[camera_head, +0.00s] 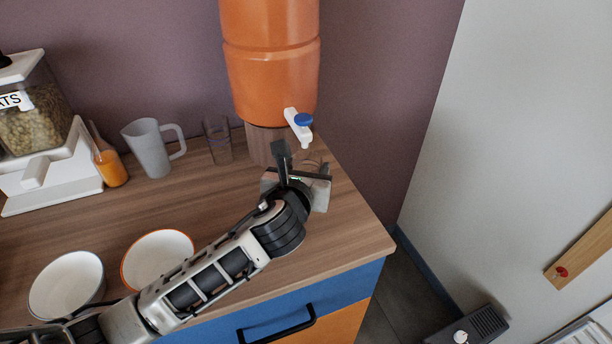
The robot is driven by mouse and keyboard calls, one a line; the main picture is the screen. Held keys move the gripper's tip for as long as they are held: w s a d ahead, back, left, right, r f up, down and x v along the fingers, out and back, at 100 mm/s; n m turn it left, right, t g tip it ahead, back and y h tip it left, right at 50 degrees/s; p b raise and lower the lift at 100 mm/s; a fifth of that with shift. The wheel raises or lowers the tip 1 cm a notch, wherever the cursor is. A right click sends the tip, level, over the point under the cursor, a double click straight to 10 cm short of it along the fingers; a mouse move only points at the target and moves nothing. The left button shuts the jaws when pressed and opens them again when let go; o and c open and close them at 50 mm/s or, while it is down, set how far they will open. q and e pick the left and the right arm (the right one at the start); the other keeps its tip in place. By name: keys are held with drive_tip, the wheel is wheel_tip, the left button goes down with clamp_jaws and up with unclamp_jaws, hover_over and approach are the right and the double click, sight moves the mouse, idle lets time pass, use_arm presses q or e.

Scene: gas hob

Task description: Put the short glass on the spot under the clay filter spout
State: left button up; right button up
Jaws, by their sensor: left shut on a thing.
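The orange clay filter (272,75) stands at the back of the wooden counter on a brown base. Its white spout with a blue tap (299,127) points forward and right. My left gripper (308,170) is just below and in front of the spout, shut on a small clear glass (313,163) that is mostly hidden behind the gripper. I cannot tell whether the glass touches the counter. Another clear glass (217,140) stands left of the filter. My right gripper is not in view.
The counter's right edge is close to my gripper.

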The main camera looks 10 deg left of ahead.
use_arm(q)
wheel_tip(320, 180, down, 2)
drive_tip(key=o, duration=0.8)
drive_tip(key=shift+f, duration=0.15)
drive_tip(key=shift+c, duration=0.2)
drive_tip(key=o, duration=0.4)
drive_tip(key=shift+r, duration=0.2)
drive_tip(key=v, duration=1.2)
